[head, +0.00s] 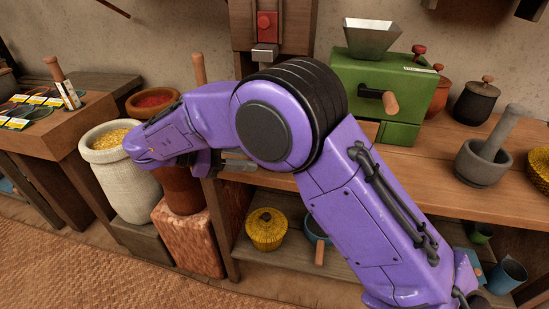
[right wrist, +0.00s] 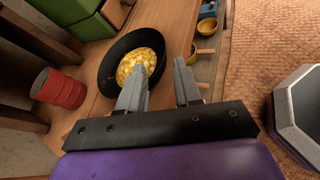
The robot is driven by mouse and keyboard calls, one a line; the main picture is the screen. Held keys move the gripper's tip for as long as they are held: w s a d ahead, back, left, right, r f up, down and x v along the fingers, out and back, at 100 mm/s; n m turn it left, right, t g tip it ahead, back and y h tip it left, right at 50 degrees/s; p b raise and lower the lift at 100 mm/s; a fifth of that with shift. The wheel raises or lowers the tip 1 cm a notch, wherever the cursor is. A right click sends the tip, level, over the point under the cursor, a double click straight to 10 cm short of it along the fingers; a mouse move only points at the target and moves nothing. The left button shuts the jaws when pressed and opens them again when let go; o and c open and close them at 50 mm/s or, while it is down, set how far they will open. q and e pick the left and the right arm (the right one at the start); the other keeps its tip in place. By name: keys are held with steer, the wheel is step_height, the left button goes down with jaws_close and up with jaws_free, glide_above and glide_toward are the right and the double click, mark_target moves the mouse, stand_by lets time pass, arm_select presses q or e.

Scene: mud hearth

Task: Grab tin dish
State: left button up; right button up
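I cannot pick out a dish that is clearly tin in either view. A round black dish (right wrist: 112,55) holding yellow and pale chunks sits on the wooden counter in the right wrist view. In the head view my purple right arm covers that part of the counter. My right gripper (right wrist: 166,66) is open, with nothing between its two grey fingers. One finger overlaps the dish's near side in the picture; I cannot tell if they touch. The fingers show partly below the forearm in the head view (head: 238,163). My left gripper is not in view.
A green machine (head: 380,82) with a metal hopper, a mortar (head: 482,163) and lidded pots stand along the counter (head: 440,178). A red can (right wrist: 58,88) stands near the black dish. A white sack (head: 118,178) of yellow grain is at left. The lower shelf holds a yellow lidded pot (head: 266,232).

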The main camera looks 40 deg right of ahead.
steer(key=x, duration=1)
steer(key=shift+s+d+f, duration=0.1)
steer(key=shift+s+f, duration=0.1)
steer(key=shift+s, duration=0.15)
jaws_close()
